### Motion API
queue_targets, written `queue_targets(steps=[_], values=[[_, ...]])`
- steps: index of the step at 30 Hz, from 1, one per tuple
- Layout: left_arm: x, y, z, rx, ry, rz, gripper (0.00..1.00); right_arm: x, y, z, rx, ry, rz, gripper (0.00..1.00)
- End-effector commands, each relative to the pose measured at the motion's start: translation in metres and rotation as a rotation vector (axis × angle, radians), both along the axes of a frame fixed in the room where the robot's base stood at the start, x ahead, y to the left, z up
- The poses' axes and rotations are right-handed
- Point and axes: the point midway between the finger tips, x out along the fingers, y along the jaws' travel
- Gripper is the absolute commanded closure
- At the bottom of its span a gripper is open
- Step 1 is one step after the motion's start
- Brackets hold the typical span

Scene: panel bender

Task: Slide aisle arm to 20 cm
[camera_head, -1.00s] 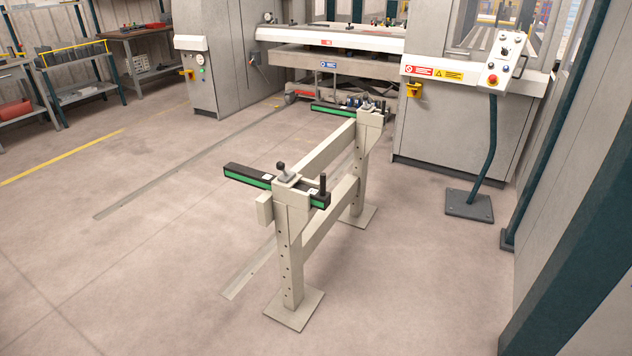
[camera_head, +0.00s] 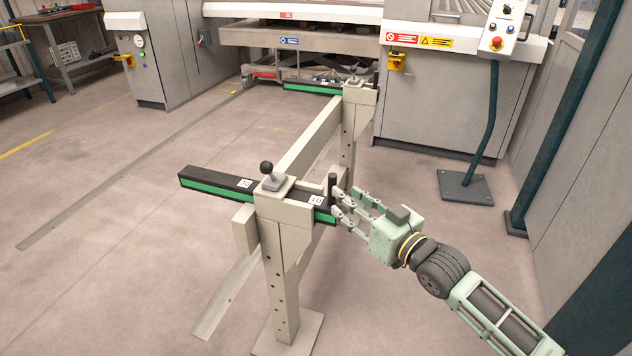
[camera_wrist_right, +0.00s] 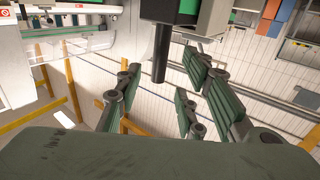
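The near arm (camera_head: 212,183) is a black bar with a green side stripe. It runs through a head on the beige stand (camera_head: 284,225), with its longer part to the left. White number labels sit on its top; the one right of the head seems to read 10. A black upright peg (camera_head: 332,187) stands at its right end. A ball-topped knob (camera_head: 268,170) is on the head. My right gripper (camera_head: 341,206) is open at the peg. In the right wrist view the peg (camera_wrist_right: 160,58) shows between the spread fingers, with gaps on both sides. My left gripper is not in view.
A second green-striped arm (camera_head: 312,88) is at the stand's far post. The bending machine (camera_head: 330,38) stands behind. A control panel on a bent post (camera_head: 489,120) is to the right. Floor left of the stand is clear.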

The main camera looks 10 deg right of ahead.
Motion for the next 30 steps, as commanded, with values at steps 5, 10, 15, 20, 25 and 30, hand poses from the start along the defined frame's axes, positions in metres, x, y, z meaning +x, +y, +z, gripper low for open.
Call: queue_targets(steps=[5,10,15,20,25,30], values=[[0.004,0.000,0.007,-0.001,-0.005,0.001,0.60,0.020,0.008,0.002,0.003,-0.003,0.000,0.64],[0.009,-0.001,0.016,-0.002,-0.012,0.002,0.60,0.046,0.018,0.001,0.003,-0.001,-0.001,0.64],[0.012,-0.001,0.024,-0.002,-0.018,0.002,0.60,0.064,0.026,0.000,0.002,0.000,-0.001,0.64],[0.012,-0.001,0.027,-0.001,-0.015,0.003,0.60,0.070,0.028,0.000,0.000,0.001,-0.002,0.64],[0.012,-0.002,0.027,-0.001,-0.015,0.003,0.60,0.070,0.028,0.000,0.000,0.001,-0.002,0.64],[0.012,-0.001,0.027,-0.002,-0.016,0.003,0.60,0.070,0.028,0.000,0.000,0.001,-0.002,0.76]])
